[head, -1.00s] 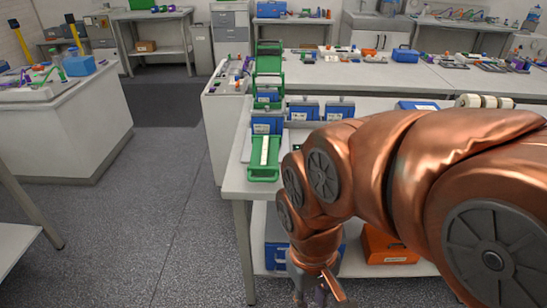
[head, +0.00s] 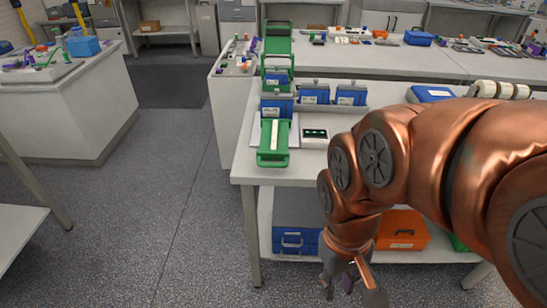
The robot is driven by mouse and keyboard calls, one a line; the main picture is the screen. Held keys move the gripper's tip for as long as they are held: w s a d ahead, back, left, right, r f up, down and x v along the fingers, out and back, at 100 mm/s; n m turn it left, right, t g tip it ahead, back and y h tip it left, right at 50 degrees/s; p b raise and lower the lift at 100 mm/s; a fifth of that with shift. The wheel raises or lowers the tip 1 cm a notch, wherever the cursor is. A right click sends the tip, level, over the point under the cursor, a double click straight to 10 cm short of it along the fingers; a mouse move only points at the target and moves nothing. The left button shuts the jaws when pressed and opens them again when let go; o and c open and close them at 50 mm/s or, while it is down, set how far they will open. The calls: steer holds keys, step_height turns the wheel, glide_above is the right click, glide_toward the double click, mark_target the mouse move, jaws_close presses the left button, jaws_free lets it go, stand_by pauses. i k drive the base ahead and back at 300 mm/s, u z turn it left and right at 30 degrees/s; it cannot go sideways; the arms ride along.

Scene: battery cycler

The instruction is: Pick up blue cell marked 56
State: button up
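Several blue cells with white labels stand on the near bench: one (head: 277,104) just behind the front green tray, one (head: 315,93) and another (head: 351,94) to its right, and one (head: 276,78) inside the green frame. The numbers are too small to read, so I cannot tell which is marked 56. My gripper (head: 350,287) hangs low in front of the bench, below the tabletop, pointing down. Its fingers look spread apart, with no cell seen between them. My arm covers part of the bench's right side.
A long green tray (head: 273,155) lies at the bench's front left corner. A small dark-and-white block (head: 314,136) is beside it. The floor (head: 170,220) to the left is clear.

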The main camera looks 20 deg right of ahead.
mark_target(269, 108)
steer(key=u, duration=0.55)
steer(key=i, duration=1.15)
steer(key=u, duration=0.2)
